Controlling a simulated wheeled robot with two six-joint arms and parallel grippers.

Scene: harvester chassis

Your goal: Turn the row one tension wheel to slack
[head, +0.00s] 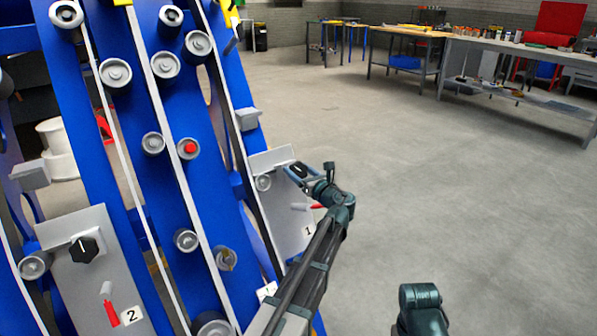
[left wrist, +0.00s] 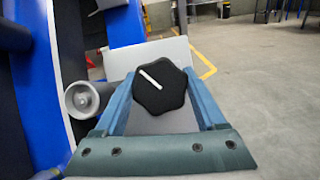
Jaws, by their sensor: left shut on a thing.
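The row one tension wheel (head: 298,170) is a black knob on a grey panel (head: 286,215) labelled 1, at the right side of the blue chassis. My left gripper (head: 301,174) is shut on this wheel. In the left wrist view the wheel (left wrist: 160,92) sits between the two blue fingers of the gripper (left wrist: 160,80). Its white pointer line slants to the upper left. Slack or tight markings cannot be made out. My right arm shows at the bottom, but its gripper is out of view.
A second grey panel labelled 2 (head: 131,315) has its own black wheel (head: 84,249) and a red lever (head: 112,314). Belts and several rollers cover the blue chassis (head: 190,210). The floor (head: 450,180) to the right is open, with workbenches (head: 515,48) far behind.

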